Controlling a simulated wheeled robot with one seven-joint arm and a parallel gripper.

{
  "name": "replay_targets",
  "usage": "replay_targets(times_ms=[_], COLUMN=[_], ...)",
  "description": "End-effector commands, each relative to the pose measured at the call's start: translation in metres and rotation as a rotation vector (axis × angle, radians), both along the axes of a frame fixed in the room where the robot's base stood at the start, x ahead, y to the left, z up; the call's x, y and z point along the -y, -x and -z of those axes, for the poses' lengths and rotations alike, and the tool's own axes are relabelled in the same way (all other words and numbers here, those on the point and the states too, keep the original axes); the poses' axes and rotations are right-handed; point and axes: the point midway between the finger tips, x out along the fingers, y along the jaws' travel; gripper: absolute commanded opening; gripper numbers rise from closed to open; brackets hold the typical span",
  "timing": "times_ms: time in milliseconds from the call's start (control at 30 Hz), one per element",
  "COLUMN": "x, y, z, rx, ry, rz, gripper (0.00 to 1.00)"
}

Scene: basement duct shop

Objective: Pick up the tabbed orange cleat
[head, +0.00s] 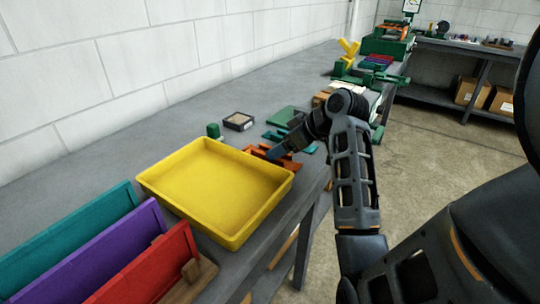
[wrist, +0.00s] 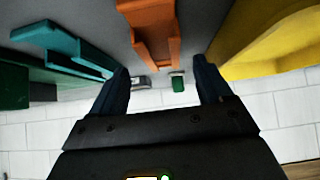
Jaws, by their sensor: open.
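An orange cleat (wrist: 152,38), channel-shaped with raised sides, is at the top middle of the wrist view, ahead of and between my fingertips. In the head view, orange (head: 257,152) shows on the bench beside the yellow tray, partly hidden by my gripper (head: 274,154). I cannot tell there whether it is one piece or more, and no tab is clear. My gripper also shows in the wrist view (wrist: 163,76), with its fingers apart and nothing between them. I cannot tell whether it touches the cleat.
The empty yellow tray (head: 213,185) is close beside my gripper. A teal channel piece (wrist: 62,48) lies on the other side. A green block (head: 214,131) and small dark box (head: 239,121) stand behind. Teal, purple and red (head: 150,272) panels stand in front. Bench lies bare along the wall.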

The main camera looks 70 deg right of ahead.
Motion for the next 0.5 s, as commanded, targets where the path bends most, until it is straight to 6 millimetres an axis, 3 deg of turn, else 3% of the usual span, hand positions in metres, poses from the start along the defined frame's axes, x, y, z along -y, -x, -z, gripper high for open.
replay_targets(times_ms=[233,500], x=[0.002,0.003], y=[-0.024,-0.028], z=[0.023,0.027], rx=[0.0,0.0], ry=[-0.001,0.0], rz=[-0.001,0.0], gripper=[0.79,0.79])
